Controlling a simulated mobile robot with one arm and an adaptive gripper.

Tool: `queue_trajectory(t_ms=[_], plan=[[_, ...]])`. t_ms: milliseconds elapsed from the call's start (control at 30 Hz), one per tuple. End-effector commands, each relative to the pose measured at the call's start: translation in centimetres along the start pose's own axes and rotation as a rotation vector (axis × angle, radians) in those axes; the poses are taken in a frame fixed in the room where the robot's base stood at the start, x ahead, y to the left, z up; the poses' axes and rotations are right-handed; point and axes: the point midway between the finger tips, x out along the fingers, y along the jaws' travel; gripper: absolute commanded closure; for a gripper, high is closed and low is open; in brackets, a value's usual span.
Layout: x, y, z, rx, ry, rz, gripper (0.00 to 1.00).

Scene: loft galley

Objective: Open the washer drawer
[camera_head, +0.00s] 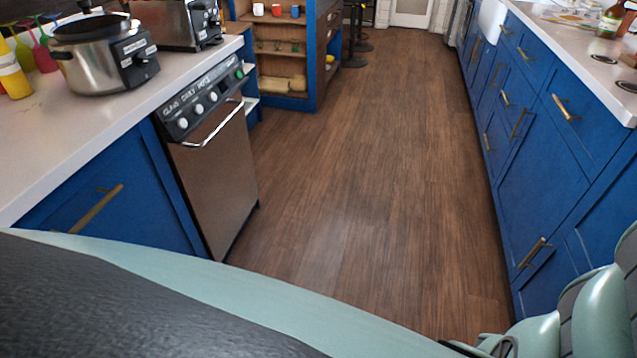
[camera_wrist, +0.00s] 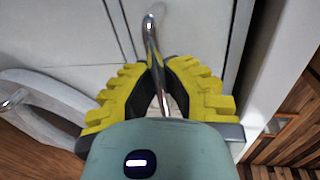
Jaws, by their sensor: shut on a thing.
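In the wrist view, my gripper (camera_wrist: 161,72) has yellow ridged fingers with dark pads. It is shut on a curved chrome handle (camera_wrist: 151,38). The handle stands out from a pale grey-white front (camera_wrist: 70,35), which I take to be the washer drawer. The upper end of the handle shows above the fingers, and part of its lower length shows between the pads. Thin seams run across the front near the handle. How far the drawer stands out cannot be told. The washer drawer and my gripper do not show in the head view.
In the head view, a dishwasher (camera_head: 215,165) with a chrome handle stands at left under a white counter. Blue cabinets (camera_head: 545,160) line the right. The wood floor (camera_head: 350,170) between is clear. The wrist view shows a white curved part (camera_wrist: 45,100) at left and wooden slats (camera_wrist: 285,140) at right.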

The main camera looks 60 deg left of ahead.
Motion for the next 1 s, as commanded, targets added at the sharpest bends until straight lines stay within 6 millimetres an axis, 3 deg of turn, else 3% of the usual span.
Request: queue_trajectory(t_ms=[367,1000], plan=[[-0.6,0.1,0.0,0.001,0.001,-0.002,1.0],[-10.2,2.6,0.3,0.003,-0.005,0.0,1.0]])
